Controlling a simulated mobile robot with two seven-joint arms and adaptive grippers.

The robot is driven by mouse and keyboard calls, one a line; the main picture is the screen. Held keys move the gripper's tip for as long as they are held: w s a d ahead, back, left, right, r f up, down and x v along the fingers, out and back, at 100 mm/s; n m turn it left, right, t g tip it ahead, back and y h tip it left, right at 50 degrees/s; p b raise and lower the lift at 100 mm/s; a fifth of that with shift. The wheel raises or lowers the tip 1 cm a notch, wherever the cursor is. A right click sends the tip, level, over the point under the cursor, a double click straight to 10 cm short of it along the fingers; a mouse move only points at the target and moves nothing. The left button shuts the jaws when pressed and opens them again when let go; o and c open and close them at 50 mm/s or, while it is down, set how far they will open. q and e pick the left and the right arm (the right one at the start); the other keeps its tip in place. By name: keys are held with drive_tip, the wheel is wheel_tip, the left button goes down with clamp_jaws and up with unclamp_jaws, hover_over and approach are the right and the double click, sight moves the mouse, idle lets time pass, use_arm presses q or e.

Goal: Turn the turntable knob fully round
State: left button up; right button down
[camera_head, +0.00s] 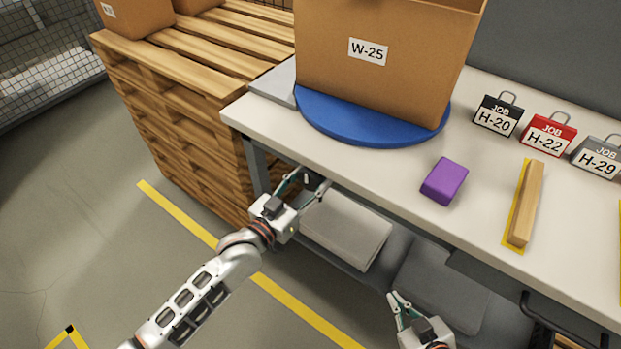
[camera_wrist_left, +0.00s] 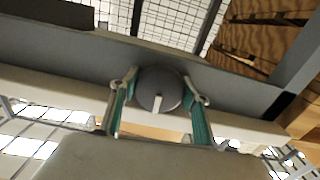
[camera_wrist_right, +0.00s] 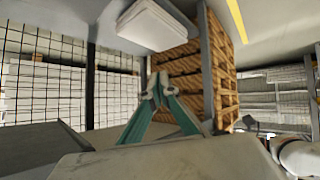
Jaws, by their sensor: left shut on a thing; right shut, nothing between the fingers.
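The turntable is a blue disc (camera_head: 365,122) on the bench, with a cardboard box (camera_head: 400,75) marked W-25 standing on it. The knob (camera_wrist_left: 159,88) is dark and round with a pale pointer mark, on the front rail under the bench top. In the left wrist view it sits between the fingers of my left gripper (camera_wrist_left: 158,100), which is shut on it. In the head view my left gripper (camera_head: 305,188) is at the bench's front edge, and the knob is mostly hidden there. My right gripper (camera_head: 399,299) is shut and empty, low in front of the bench; its fingertips meet in the right wrist view (camera_wrist_right: 158,82).
On the bench top (camera_head: 385,180) lie a purple block (camera_head: 445,181) and a wooden strip (camera_head: 526,203). A pallet stack (camera_head: 190,130) is at left.

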use_arm(q)
drive_tip(key=n, duration=0.1)
drive_tip(key=n+p, duration=0.1)
drive_tip(key=shift+r+n+p, duration=0.2)
drive_tip(key=shift+n+p, duration=0.4)
drive_tip(key=shift+n, duration=0.4)
drive_tip(key=shift+n+p, duration=0.3)
drive_tip(key=shift+n, duration=0.8)
use_arm(e)
drive_tip(key=shift+s+a+r, duration=0.2)
drive_tip(key=shift+r, duration=0.25)
drive_tip(key=shift+s+a+r, duration=0.15)
drive_tip(key=shift+a+r, duration=0.05)
drive_tip(key=shift+r, duration=0.25)
use_arm(q)
drive_tip(key=shift+f, duration=0.1)
use_arm(e)
drive_tip(key=shift+s+f, duration=0.1)
use_arm(q)
drive_tip(key=o, duration=1)
drive_tip(key=shift+o, duration=0.5)
drive_tip(key=shift+d, duration=0.1)
use_arm(e)
drive_tip(key=shift+r, duration=0.2)
drive_tip(key=shift+f, duration=0.15)
